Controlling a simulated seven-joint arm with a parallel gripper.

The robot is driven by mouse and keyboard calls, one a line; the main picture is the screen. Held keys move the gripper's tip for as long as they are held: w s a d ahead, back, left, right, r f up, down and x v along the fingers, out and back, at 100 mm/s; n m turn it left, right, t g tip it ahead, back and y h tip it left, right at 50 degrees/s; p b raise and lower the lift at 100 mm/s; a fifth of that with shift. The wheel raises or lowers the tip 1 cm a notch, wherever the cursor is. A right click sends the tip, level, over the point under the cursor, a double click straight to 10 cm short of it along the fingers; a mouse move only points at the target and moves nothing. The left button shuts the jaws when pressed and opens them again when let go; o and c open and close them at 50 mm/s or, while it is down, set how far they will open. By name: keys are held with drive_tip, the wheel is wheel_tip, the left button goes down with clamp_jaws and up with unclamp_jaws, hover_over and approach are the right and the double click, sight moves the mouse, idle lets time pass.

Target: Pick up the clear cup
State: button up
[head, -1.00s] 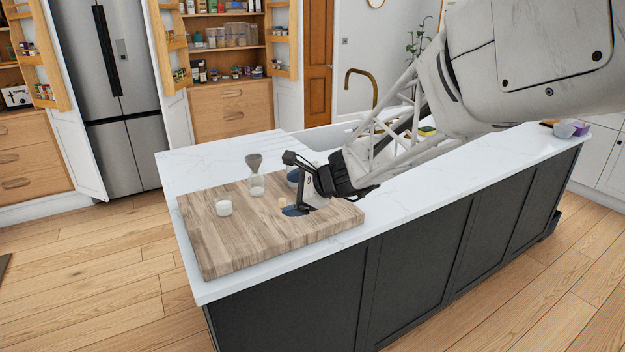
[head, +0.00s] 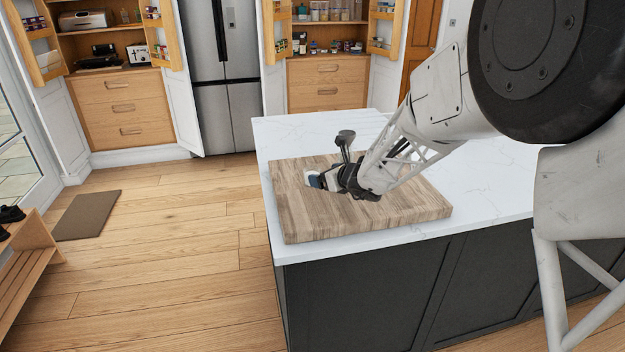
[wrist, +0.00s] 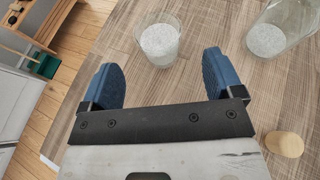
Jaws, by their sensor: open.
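A small clear cup (wrist: 158,45) with a speckled whitish lower part stands on the wooden board (wrist: 200,20) in the wrist view. My gripper (wrist: 163,60) is open, with its two blue fingers apart. In the head view my gripper (head: 314,180) is low over the left part of the board (head: 400,210). I cannot make out the cup there; the gripper likely covers it.
A larger clear glass vessel (wrist: 283,30) stands right of the cup, close to the right finger. A small round tan piece (wrist: 285,144) lies at the lower right. The white counter (head: 490,180) around the board is clear. The floor (head: 190,250) lies left of the island.

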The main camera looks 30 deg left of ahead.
sight(308, 172)
drive_tip(key=shift+x, duration=1.25)
drive_tip(key=shift+a+f, duration=0.1)
drive_tip(key=shift+x, duration=2.5)
drive_tip(key=c, duration=1.1)
drive_tip(key=shift+r, duration=0.2)
